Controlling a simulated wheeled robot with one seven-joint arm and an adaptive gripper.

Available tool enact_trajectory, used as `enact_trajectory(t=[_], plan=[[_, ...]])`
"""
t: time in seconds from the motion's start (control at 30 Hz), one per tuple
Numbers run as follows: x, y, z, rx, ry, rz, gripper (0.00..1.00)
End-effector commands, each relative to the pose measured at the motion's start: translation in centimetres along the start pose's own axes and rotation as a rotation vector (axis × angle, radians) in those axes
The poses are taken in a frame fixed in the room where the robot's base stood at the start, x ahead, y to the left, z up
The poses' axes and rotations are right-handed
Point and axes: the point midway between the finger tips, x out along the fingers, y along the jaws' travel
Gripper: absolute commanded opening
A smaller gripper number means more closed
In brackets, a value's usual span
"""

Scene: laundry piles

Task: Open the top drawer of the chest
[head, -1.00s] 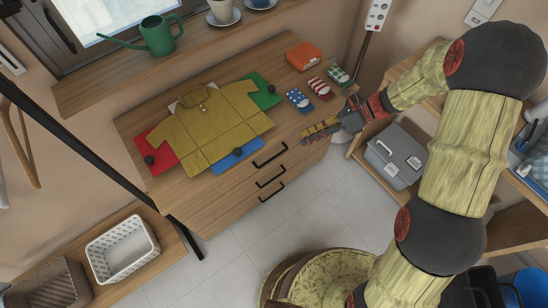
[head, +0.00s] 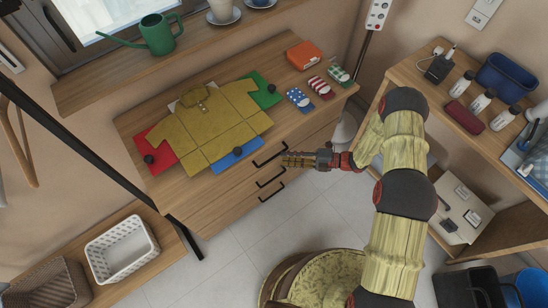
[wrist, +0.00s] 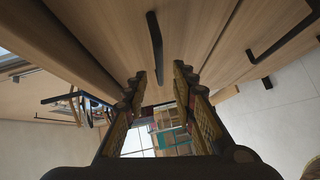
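The wooden chest (head: 200,213) has three black bar handles on its front, and its drawers look shut. The top drawer's handle (head: 270,155) is just left of my gripper (head: 287,160) in the head view. In the wrist view that handle (wrist: 155,45) lies beyond my open fingertips (wrist: 162,85), roughly in line with the gap between them. The fingers stand apart with nothing between them, and I see no contact with the handle. The middle drawer's handle (wrist: 283,38) shows to the right in the wrist view; it sits below the top one (head: 271,177) in the head view.
A wooden shelf unit (head: 445,90) stands to the right. A white basket (head: 121,250) is at lower left. The tiled floor before the chest is clear.

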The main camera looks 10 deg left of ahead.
Motion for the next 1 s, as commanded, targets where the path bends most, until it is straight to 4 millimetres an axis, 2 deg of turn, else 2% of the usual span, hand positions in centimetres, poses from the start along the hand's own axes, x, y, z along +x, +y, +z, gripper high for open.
enact_trajectory(t=[0.2,0.4,0.77,1.0], plan=[[3.6,-0.2,-0.1,-0.002,0.005,-0.001,0.27],[5.6,-0.1,-0.1,-0.002,0.002,-0.001,0.27],[6.0,0.0,-0.1,-0.002,0.001,-0.001,0.26],[6.0,0.0,-0.1,-0.003,0.001,-0.001,0.12]])
